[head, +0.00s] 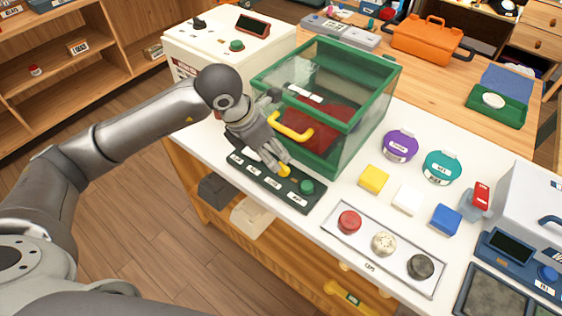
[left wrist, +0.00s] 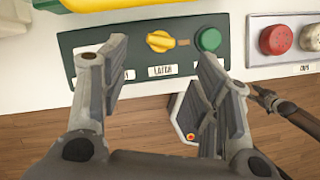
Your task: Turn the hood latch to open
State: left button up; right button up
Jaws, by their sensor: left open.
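The glass hood (head: 375,72) with a green frame and a yellow handle (head: 292,128) stands on the white counter; its front looks closed. A dark green control panel (head: 250,186) lies in front of it. The yellow latch knob (head: 285,171) is on this panel beside a green button (head: 306,187). In the left wrist view the knob (left wrist: 160,41) points sideways above a label that seems to read "LATCH". My left gripper (head: 274,163) is open, close over the panel. The knob shows between its spread fingers (left wrist: 158,62), slightly beyond the tips; contact is not visible.
Right of the panel, a strip (head: 336,223) holds red, cream and dark caps. Yellow, white and blue blocks and purple and teal round containers stand behind it. A white machine (head: 190,50) stands left of the hood. A dark thin object (left wrist: 285,107) shows below right in the wrist view.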

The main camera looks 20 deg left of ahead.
aim_at(283, 167)
pick_arm(q)
jog(key=p+x, duration=0.1)
jog(key=x, duration=0.7)
jog(key=shift+d, duration=0.1)
